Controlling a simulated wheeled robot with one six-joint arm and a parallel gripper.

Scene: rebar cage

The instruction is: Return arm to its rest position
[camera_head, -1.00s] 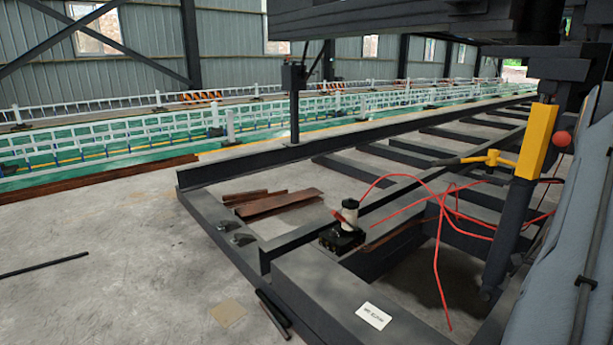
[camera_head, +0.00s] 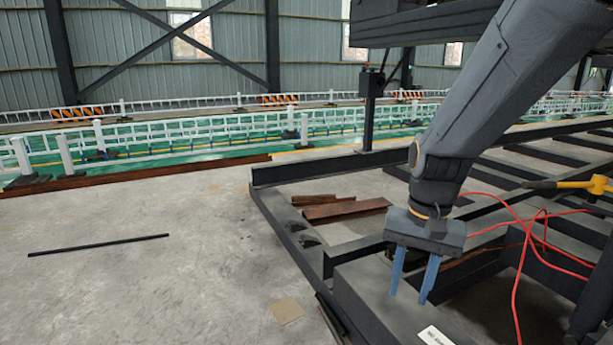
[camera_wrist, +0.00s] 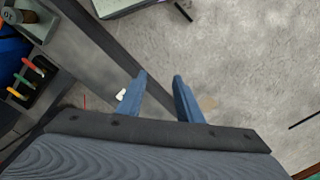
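My gripper (camera_head: 409,297) hangs fingers-down from my grey arm at the right of the head view. Its two blue fingers are spread apart with nothing between them. In the wrist view the fingers (camera_wrist: 159,78) also show a clear gap, over a dark beam and the concrete floor. The gripper is in front of the dark steel frame (camera_head: 372,298) in the head view. I cannot tell the exact gap between them.
Rusty steel pieces (camera_head: 338,208) lie inside the frame. Red cables (camera_head: 521,262) and a yellow bar (camera_head: 572,184) are at right. A black rod (camera_head: 98,245) and tan square (camera_head: 287,310) lie on open floor at left. A black tool holder (camera_wrist: 32,82) shows in the wrist view.

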